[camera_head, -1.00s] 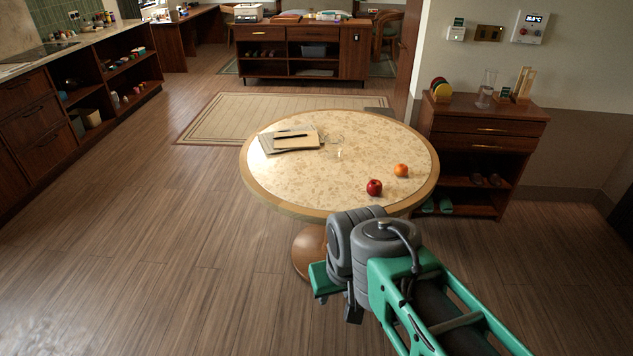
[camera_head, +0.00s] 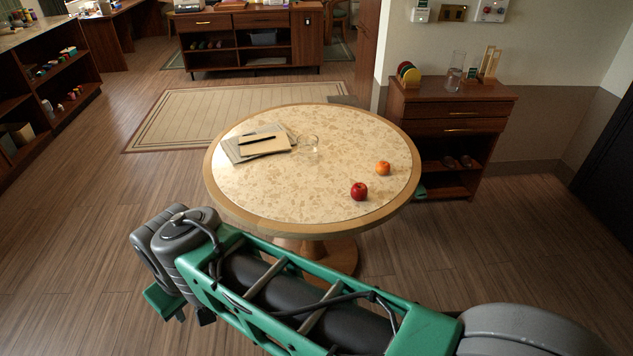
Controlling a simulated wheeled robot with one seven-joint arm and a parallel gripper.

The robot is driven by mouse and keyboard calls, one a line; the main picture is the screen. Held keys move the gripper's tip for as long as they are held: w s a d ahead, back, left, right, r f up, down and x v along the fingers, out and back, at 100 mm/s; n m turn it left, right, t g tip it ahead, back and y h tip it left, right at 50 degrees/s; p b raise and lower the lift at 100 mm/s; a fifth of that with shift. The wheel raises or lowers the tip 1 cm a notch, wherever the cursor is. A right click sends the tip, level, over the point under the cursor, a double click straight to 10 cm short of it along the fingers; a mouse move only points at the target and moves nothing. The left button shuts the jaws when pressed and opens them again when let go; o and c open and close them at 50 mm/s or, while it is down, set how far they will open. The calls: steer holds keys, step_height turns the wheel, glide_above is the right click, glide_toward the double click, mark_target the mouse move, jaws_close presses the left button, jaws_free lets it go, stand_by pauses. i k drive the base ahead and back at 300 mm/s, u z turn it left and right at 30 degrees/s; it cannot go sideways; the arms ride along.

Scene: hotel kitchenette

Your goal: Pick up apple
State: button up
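A red apple (camera_head: 359,191) sits on the round table (camera_head: 230,205), near its front right edge. An orange fruit (camera_head: 383,168) sits just behind it and to its right, a little apart. My green and grey arm crosses the lower part of the head view, in front of the table. Its visible end is at the lower left, away from the apple. I do not see the gripper fingers clearly in this view.
A notebook with a pen (camera_head: 262,144) and a clear glass (camera_head: 308,145) stand toward the back left of the tabletop. A wooden cabinet (camera_head: 455,125) stands close behind the table on the right. Floor is clear left of the table.

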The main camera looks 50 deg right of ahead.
mark_target(359, 192)
steer(key=z, duration=0.35)
steer(key=i, duration=0.8)
steer(key=z, duration=1.1)
steer(key=i, duration=0.3)
steer(key=z, duration=0.2)
